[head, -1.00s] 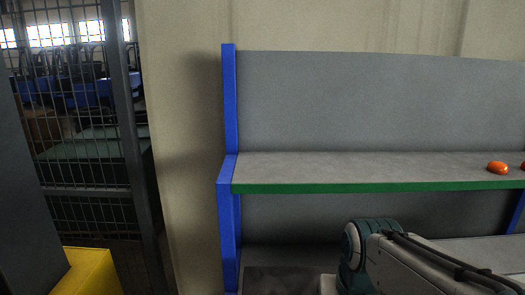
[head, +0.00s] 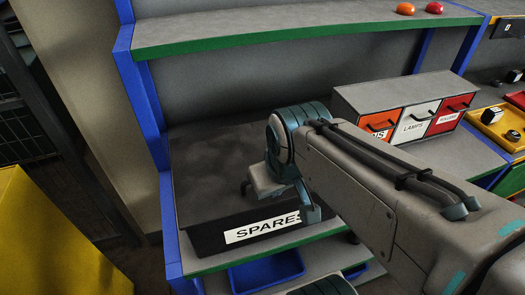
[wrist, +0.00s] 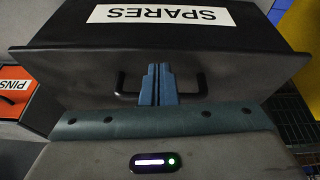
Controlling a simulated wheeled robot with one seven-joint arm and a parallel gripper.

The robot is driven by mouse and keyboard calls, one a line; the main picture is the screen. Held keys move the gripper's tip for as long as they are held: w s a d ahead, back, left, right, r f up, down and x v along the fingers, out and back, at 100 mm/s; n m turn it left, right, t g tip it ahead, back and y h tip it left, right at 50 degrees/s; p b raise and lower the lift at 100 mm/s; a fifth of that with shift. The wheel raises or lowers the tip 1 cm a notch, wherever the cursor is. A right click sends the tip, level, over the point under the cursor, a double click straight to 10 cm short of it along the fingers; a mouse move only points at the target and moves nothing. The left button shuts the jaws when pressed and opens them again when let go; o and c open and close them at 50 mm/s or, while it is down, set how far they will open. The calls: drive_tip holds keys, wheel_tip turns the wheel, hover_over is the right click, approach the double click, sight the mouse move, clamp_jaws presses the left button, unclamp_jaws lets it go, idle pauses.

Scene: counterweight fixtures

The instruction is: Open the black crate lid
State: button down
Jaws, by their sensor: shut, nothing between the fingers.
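The black crate (head: 208,241) stands on a lower shelf, with a white SPARES label on its front. Its dark lid (head: 210,165) looks flat and shut in the head view. In the wrist view the crate front (wrist: 60,28) appears upside down. A black bar handle (wrist: 200,85) shows there, its middle hidden behind my fingers. My gripper (wrist: 157,68) is shut and empty, its blue fingertips in front of the handle's middle. Whether they touch it cannot be told. In the head view my gripper (head: 312,213) is at the crate's front right, and my arm covers part of the crate.
A drawer unit (head: 375,97) with orange, white and red fronts stands to the right. A green-edged shelf (head: 250,33) runs above the crate, between blue posts. A blue bin (head: 267,272) sits below. A yellow block (head: 50,240) stands at left.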

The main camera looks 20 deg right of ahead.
wheel_tip(320, 180, up, 9)
drive_tip(key=s+n+p, duration=0.1)
drive_tip(key=n+p, duration=0.4)
drive_tip(key=n, duration=3)
drive_tip(key=b+x, duration=0.2)
drive_tip(key=x, duration=0.1)
drive_tip(key=b+x, duration=0.3)
drive_tip(key=d+b+x, duration=0.1)
drive_tip(key=b+x, duration=0.1)
drive_tip(key=x, duration=0.1)
drive_tip(key=shift+f, duration=0.4)
